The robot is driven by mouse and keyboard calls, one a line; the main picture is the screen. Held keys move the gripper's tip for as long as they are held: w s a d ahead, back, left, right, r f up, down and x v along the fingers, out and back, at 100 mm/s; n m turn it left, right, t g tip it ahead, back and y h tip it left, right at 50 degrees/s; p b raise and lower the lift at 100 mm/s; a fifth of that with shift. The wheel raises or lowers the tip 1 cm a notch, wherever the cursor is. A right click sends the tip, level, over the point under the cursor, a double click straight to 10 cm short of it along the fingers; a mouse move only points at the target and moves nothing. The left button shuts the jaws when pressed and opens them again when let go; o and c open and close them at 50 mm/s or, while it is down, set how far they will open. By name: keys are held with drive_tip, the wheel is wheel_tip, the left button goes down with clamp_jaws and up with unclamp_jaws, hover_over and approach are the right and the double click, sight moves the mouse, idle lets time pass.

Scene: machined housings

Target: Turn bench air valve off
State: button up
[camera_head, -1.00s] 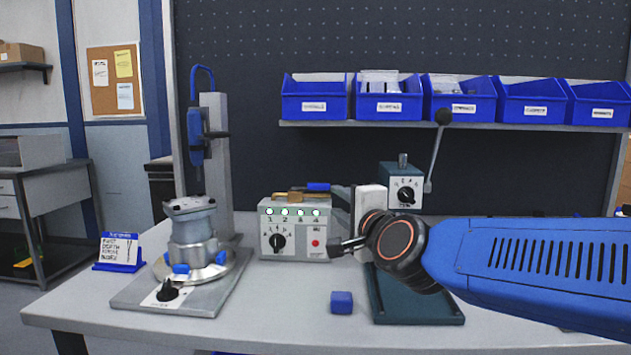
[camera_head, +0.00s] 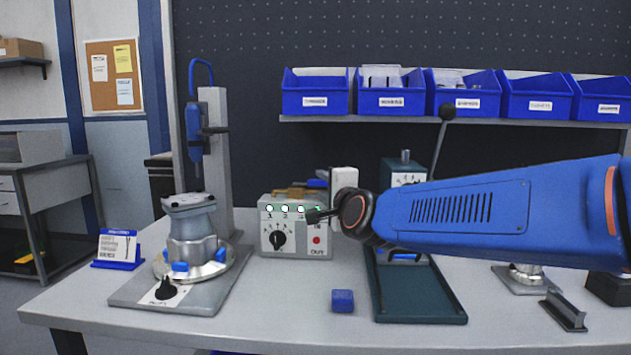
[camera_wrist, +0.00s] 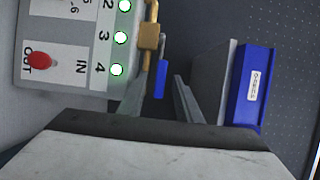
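The bench air valve is a brass body (camera_head: 292,191) with a blue lever (camera_head: 317,183), just behind and above the grey control box. In the wrist view the brass body (camera_wrist: 149,38) has a pipe running from it, and the blue lever (camera_wrist: 161,80) appears between my fingers. My gripper (camera_head: 310,214) is in front of the box's upper right in the head view, covering part of the fourth lamp. In the wrist view my gripper (camera_wrist: 158,100) is open, with a clear gap between the fingers. I cannot tell if either finger touches the lever.
The control box (camera_head: 278,245) has green lamps, a black dial and a red button. A machined housing (camera_head: 192,232) sits on a fixture at left. A blue cube (camera_head: 342,301) lies on the bench near a dark green press base (camera_head: 420,300). Blue bins (camera_head: 317,97) line the shelf behind.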

sight(316, 180)
drive_tip(key=shift+x, duration=3.05)
clamp_jaws()
